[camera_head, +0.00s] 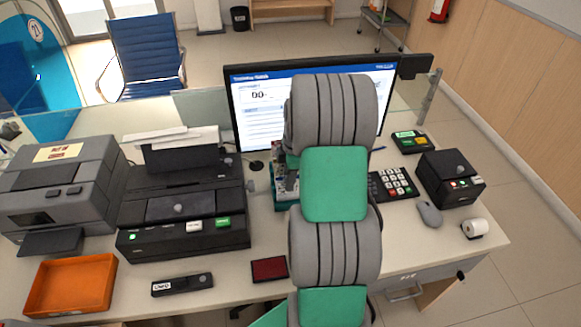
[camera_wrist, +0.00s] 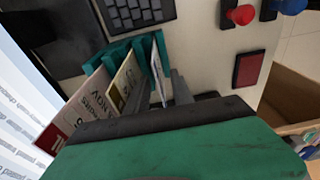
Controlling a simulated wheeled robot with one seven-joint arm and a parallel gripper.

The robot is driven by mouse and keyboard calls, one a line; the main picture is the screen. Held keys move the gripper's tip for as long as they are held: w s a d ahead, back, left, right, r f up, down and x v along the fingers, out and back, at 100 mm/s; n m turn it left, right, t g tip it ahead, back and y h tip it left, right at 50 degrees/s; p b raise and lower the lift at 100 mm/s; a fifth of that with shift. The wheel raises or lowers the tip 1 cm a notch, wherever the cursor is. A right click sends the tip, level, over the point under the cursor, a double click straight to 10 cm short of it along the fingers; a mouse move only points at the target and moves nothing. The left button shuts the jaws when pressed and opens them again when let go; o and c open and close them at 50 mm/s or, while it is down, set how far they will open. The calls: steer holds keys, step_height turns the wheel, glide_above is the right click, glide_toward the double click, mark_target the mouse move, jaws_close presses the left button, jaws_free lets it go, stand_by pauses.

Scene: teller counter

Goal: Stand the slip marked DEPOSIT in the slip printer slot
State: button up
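A teal rack (camera_wrist: 161,42) holds several upright slips in the wrist view, and part of the rack (camera_head: 283,200) shows beside my arm in the head view. A white slip (camera_wrist: 158,75), a cream slip (camera_wrist: 123,84) and a slip with a red mark (camera_wrist: 62,122) stand in it. I cannot read DEPOSIT on any of them. My gripper (camera_wrist: 164,92) is down at the rack, its grey fingers apart on either side of the white slip. My arm hides it in the head view. A black printer (camera_head: 183,228) stands on the counter at left; I cannot make out its slot.
A grey printer (camera_head: 58,190), an orange tray (camera_head: 70,287), a black handset-like device (camera_head: 182,284) and a dark red pad (camera_head: 269,269) are on the left and front counter. A monitor (camera_head: 262,105) stands behind my arm. A keypad (camera_head: 393,184) and a small black printer (camera_head: 452,180) are at right.

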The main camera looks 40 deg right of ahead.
steer(key=shift+f, duration=0.2)
jaws_close()
stand_by(0.8)
steer(key=shift+r+p, duration=3.15)
steer(key=shift+r, duration=2.65)
